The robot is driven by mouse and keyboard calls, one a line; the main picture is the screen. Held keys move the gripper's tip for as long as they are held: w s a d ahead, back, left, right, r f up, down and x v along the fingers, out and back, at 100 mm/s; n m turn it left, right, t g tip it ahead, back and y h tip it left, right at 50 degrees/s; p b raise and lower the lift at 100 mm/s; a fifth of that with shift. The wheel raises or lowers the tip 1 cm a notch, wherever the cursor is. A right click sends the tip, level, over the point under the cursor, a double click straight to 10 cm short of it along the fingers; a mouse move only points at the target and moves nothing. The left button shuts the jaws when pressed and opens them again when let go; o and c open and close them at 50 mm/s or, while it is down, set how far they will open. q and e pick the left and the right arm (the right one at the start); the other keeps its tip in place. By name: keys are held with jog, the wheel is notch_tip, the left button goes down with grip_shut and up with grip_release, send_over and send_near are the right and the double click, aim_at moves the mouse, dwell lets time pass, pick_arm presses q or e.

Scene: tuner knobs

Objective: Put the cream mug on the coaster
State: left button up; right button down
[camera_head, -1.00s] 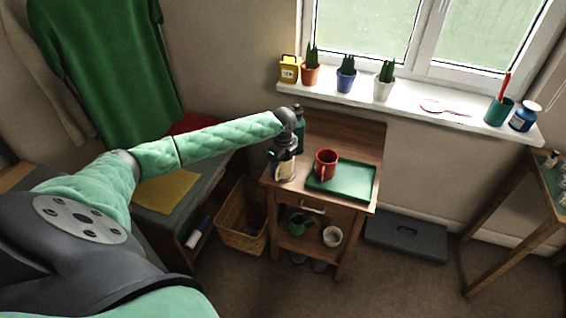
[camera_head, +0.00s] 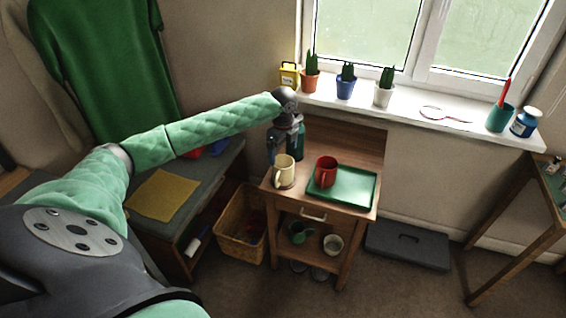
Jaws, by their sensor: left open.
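The cream mug (camera_head: 284,172) stands upright on the left part of the small wooden cabinet's top, its handle to the left. A thin brown edge shows under it. It may be the coaster, but I cannot tell for sure, as the mug covers most of that spot. My left gripper (camera_head: 284,153) is open, just above and behind the mug, with its fingers pointing down. The mug does not appear to be held. My right gripper is not in view.
A red mug (camera_head: 326,170) stands at the left edge of a green tray (camera_head: 354,186), right of the cream mug. A dark green bottle (camera_head: 299,142) stands close behind my gripper. Potted cacti line the windowsill (camera_head: 420,115). A green mug and a white cup sit on the shelf below.

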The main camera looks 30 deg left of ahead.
pick_arm(q)
jog(key=shift+r, duration=1.4)
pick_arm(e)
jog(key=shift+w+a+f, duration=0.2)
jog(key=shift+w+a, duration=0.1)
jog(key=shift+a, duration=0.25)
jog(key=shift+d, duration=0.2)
pick_arm(q)
jog(key=shift+f, duration=0.1)
